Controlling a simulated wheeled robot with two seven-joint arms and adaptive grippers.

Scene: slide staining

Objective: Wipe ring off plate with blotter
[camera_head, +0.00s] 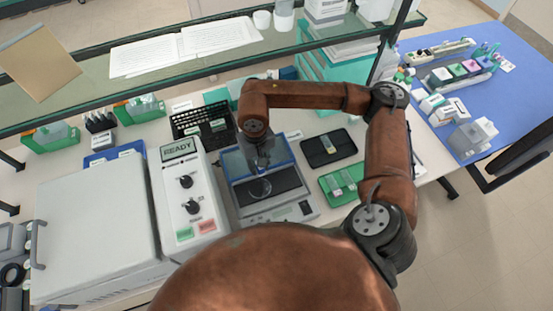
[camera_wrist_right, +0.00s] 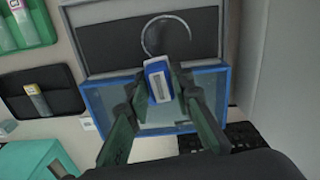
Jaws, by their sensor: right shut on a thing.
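My right gripper (camera_head: 262,163) reaches down over a device with a dark plate (camera_head: 287,181). In the right wrist view, the gripper (camera_wrist_right: 172,85) is shut on a small blue and white blotter (camera_wrist_right: 158,80). A pale ring (camera_wrist_right: 165,16) shows on the dark plate (camera_wrist_right: 105,45) just beyond the blotter. It appears as an arc, with its near side not visible. Whether the blotter touches the plate is unclear. The ring also shows in the head view (camera_head: 262,198), below the fingers. The left gripper is not in view.
A blue-framed clear cover (camera_wrist_right: 100,92) stands around the gripper. A white control box reading READY (camera_head: 182,170) is close on the left. A black slide tray (camera_head: 328,147) and green slide tray (camera_head: 342,181) lie right. A glass shelf (camera_head: 110,88) crosses behind.

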